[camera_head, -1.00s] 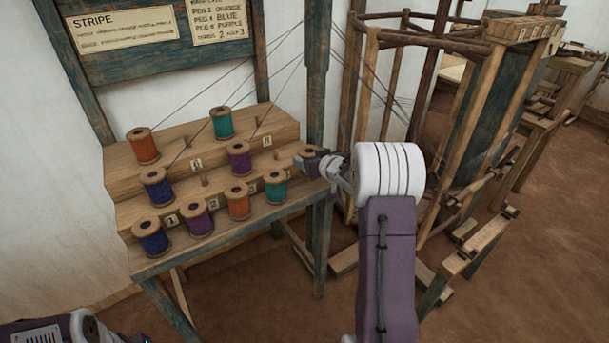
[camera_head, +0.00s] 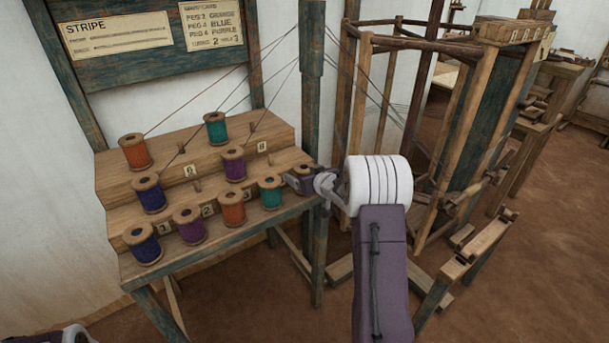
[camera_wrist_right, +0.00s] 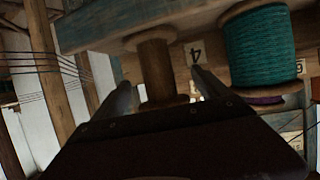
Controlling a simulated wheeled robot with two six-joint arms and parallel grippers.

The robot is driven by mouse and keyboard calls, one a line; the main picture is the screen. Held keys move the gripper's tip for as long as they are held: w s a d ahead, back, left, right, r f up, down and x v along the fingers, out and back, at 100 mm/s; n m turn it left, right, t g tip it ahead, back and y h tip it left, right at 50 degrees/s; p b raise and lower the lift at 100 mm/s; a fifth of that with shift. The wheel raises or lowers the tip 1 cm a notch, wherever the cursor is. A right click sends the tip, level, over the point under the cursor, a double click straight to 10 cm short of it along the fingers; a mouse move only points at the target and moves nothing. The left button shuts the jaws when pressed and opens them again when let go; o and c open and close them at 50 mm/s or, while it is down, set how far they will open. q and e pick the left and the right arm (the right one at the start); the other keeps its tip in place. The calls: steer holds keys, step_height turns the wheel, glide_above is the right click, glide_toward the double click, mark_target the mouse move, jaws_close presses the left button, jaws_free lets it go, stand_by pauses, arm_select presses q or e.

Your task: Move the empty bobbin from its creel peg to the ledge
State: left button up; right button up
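A bare wooden bobbin (camera_head: 304,169) stands at the right end of the creel's lower step, partly hidden by my right gripper (camera_head: 299,184). In the right wrist view this empty bobbin (camera_wrist_right: 156,68) shows no thread and is close to a label reading 4. My right gripper (camera_wrist_right: 165,92) is open there, with one finger on each side of the bobbin's lower part; I cannot tell whether they touch it. The stepped wooden creel (camera_head: 225,152) holds the bobbins. I cannot tell which surface is the ledge. My left gripper is out of view.
A teal spool (camera_head: 270,193) stands just left of the right gripper and shows large in the wrist view (camera_wrist_right: 260,48). Several orange, blue and purple spools fill the creel. A blue-green post (camera_head: 313,90) rises beside it. The wooden loom frame (camera_head: 430,45) stands right.

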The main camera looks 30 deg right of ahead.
steer(key=shift+r, duration=0.35)
steer(key=p+v, duration=0.2)
steer(key=v, duration=1)
steer(key=shift+f, duration=0.2)
steer(key=s+a+f+g+y, duration=0.1)
steer(key=s+a+f+g, duration=0.5)
steer(key=s+a, duration=0.45)
steer(key=s+a+f+g, duration=0.6)
steer(key=s+a, duration=0.3)
steer(key=s, duration=0.2)
step_height(320, 180, up, 13)
steer(key=p, duration=1.4)
